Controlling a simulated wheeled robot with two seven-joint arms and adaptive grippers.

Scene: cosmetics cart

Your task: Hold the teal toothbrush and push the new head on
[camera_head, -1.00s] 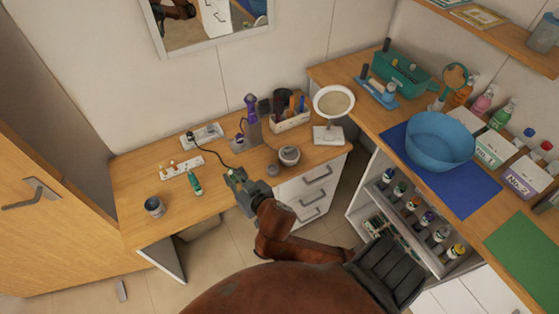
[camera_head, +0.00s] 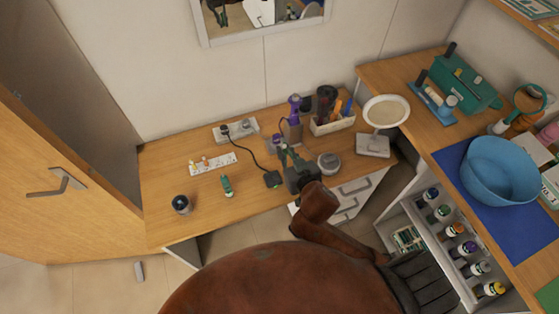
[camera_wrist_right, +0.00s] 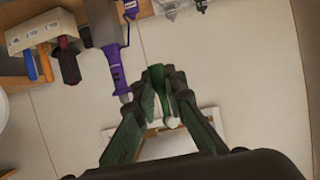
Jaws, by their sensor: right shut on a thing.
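My right gripper (camera_head: 285,158) is over the desk, in front of the purple-handled tool. It also shows in the wrist view (camera_wrist_right: 166,78), with its fingers closed on a dark green-teal handle, which I take for the teal toothbrush (camera_wrist_right: 185,104). A white piece shows by the handle between the fingers; I cannot tell whether it is a brush head. Left of the gripper, a white strip (camera_head: 228,158) with small orange and white pieces lies on the desk. A small teal tube-like item (camera_head: 227,186) is in front of it. My left gripper is out of view.
A black charger-like base (camera_head: 272,179) with a cable sits on the desk (camera_head: 180,155). A dark cup (camera_head: 181,204) stands at the left. A round grey jar (camera_head: 329,163), a white tool holder (camera_head: 333,124) and a round mirror (camera_head: 386,111) are at the right.

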